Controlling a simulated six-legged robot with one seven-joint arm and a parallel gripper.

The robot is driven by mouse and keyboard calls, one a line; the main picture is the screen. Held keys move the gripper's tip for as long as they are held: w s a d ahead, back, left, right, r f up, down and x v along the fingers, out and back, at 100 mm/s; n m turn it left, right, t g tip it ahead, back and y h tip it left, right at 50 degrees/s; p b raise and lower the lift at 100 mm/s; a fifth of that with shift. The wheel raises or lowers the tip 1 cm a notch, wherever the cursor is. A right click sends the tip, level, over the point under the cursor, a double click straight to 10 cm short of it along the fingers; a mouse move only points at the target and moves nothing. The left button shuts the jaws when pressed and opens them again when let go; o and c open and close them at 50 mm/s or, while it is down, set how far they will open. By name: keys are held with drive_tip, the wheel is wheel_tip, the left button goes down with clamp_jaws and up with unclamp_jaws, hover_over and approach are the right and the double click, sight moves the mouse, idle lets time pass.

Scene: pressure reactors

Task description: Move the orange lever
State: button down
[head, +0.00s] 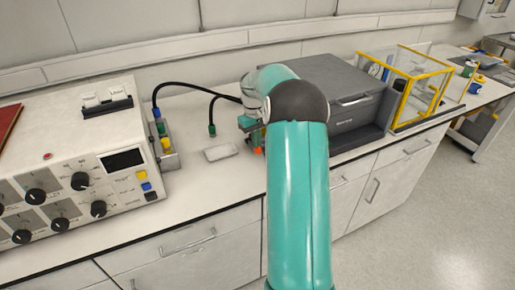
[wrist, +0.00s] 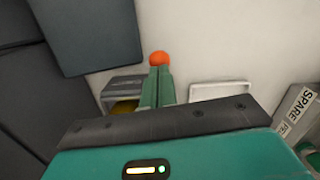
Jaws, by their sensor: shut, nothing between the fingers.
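The orange lever's rounded end (wrist: 159,58) shows in the wrist view just beyond the tips of my gripper (wrist: 158,71). The two green fingers are shut together with nothing between them. The orange end looks touching or very close to the tips; I cannot tell which. In the head view a small bit of orange (head: 258,150) shows low beside my arm, above the bench. The rest of the lever is hidden by my fingers and arm.
A dark grey machine (head: 345,95) stands close right of my arm. A flat white tray (head: 221,152) lies to the left on the bench. Left of it are a holder with black cables (head: 165,145) and a white control unit with knobs (head: 75,165). A yellow-framed case (head: 405,85) stands farther right.

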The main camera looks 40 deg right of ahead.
sight(252, 145)
wheel_tip(252, 145, down, 4)
drive_tip(key=shift+r, duration=0.35)
drive_tip(key=shift+w+d+r, duration=0.15)
drive_tip(key=shift+w+r, duration=0.1)
drive_tip(key=shift+w, duration=0.55)
drive_tip(key=shift+w+d+r, duration=0.1)
drive_tip(key=shift+w+r, duration=0.1)
drive_tip(key=shift+w, duration=0.55)
wheel_tip(252, 145, up, 14)
drive_tip(key=w, duration=0.1)
drive_tip(key=shift+w+d+f, duration=0.1)
